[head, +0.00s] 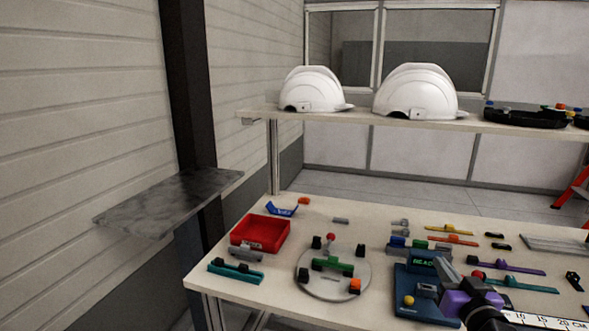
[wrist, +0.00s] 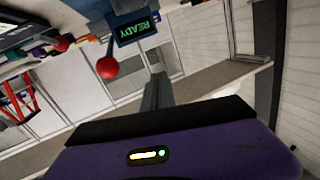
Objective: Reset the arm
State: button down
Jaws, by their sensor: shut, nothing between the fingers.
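My gripper (head: 445,268) shows in the head view at the lower right, with a purple body and grey fingers, over the right part of the table. In the wrist view the fingers of my gripper (wrist: 157,88) stand together, shut and empty, above the purple body. A blue fixture (head: 420,292) with a green READY display (head: 424,262) is just left of and behind the gripper. The wrist view also shows the READY display (wrist: 136,28) and a red ball knob (wrist: 108,68) near the fingers. I cannot tell the exact gap between them.
The table (head: 222,285) holds a red bin (head: 262,230), a round grey plate (head: 310,285) with clamps, and several small coloured parts. Two white helmet shells (head: 312,87) (head: 418,90) sit on the shelf (head: 350,118) behind. A grey side panel (head: 165,200) is at left.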

jog(key=s+a+f+n+g+b, duration=0.1)
jog(key=s+a+f+b, duration=0.4)
jog(key=s, duration=1.2)
jog(key=s+a+f+g, duration=0.1)
jog(key=s+a+f, duration=0.4)
jog(key=s, duration=1.2)
jog(key=s+a+f+n+b, duration=0.1)
jog(key=s+a+f+b, duration=0.4)
jog(key=s, duration=1.2)
notch_tip(320, 180, up, 10)
jog(key=d+p, duration=0.1)
jog(key=p, duration=1.3)
jog(key=shift+s+d+g+p, duration=0.25)
jog(key=shift+d+g+p, duration=0.05)
